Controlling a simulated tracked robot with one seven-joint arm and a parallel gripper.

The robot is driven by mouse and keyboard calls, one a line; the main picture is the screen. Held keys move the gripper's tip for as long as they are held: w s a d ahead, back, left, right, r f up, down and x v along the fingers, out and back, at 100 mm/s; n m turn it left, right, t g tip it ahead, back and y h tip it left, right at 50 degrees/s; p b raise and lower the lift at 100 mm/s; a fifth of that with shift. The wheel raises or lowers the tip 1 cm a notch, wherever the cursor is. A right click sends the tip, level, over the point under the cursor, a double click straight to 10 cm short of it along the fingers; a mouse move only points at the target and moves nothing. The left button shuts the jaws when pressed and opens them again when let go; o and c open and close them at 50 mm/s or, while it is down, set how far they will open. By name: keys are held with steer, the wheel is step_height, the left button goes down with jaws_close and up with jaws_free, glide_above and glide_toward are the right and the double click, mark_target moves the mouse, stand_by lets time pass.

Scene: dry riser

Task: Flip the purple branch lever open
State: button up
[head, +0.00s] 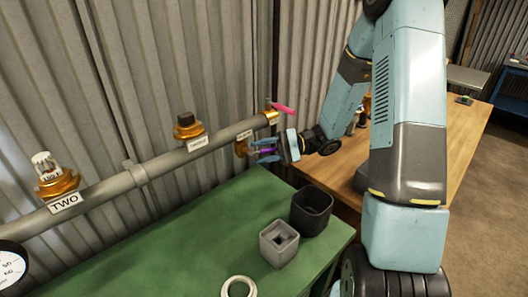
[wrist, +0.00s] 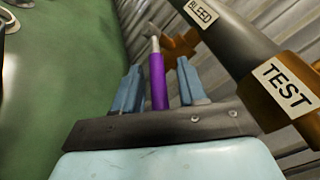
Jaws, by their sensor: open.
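The purple branch lever (wrist: 158,82) stands between the two blue fingers of my gripper (wrist: 158,88) in the wrist view. My gripper is open, with a visible gap on each side of the lever. The lever's silver end (wrist: 154,43) reaches towards a brass fitting (wrist: 181,47) behind it. In the head view, a little purple of the lever (head: 266,151) shows between the fingers of my gripper (head: 264,150), near the right end of the grey pipe (head: 150,166). The brass branch there is partly hidden by my gripper.
A pink lever (head: 283,108) sits on the pipe's right end, just above my gripper. Labels reading BLEED (wrist: 200,12) and TEST (wrist: 288,84) show close by.

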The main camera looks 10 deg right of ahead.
jaws_close()
steer(key=shift+d, duration=0.1)
stand_by(0.4)
